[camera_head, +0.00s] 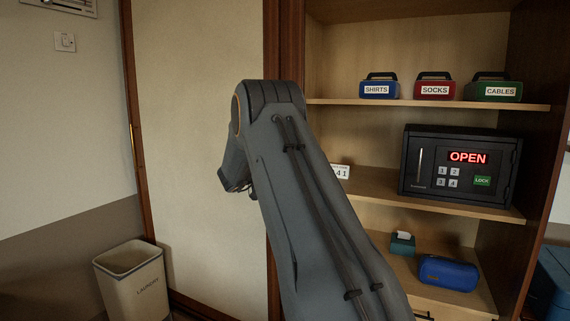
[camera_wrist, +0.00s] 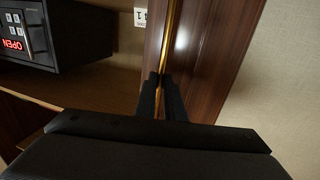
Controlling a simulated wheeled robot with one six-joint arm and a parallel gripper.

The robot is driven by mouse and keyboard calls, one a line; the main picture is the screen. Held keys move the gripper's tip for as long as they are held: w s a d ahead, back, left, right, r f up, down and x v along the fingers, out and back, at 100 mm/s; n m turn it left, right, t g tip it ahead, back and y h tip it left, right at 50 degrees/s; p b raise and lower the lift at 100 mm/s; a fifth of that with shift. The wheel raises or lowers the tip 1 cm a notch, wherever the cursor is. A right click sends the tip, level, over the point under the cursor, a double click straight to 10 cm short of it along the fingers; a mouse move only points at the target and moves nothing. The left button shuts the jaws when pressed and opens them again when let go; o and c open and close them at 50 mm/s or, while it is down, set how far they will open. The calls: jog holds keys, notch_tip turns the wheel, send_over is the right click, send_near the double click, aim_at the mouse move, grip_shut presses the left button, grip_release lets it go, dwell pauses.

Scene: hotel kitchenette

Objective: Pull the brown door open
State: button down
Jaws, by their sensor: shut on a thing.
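The door has a cream panel (camera_head: 200,130) in a brown wooden frame, and it stands left of the open shelves in the head view. In the wrist view its brown upright (camera_wrist: 205,60) runs beside the cream panel. A thin brass handle strip (camera_wrist: 170,40) runs along this upright. My gripper (camera_wrist: 163,82) is shut on the brass strip, with both dark fingers around it. In the head view my arm hides the gripper and this strip. Another brass strip (camera_head: 132,145) shows on the door's left edge.
Right of the door, shelves (camera_head: 430,105) hold labelled boxes, a black safe (camera_head: 459,166) reading OPEN, a small number card (camera_head: 340,171), a tissue box (camera_head: 402,244) and a blue case (camera_head: 448,272). A laundry bin (camera_head: 133,285) stands at the lower left.

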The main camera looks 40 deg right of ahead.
jog(key=shift+r, duration=0.15)
jog(key=c, duration=1.9)
grip_release()
jog(key=shift+w, duration=0.1)
jog(key=shift+o, duration=0.2)
jog(key=shift+w+a, duration=0.1)
jog(key=shift+a, duration=0.05)
jog(key=v, duration=0.7)
jog(key=shift+a+b, duration=0.35)
jog(key=shift+b, duration=0.1)
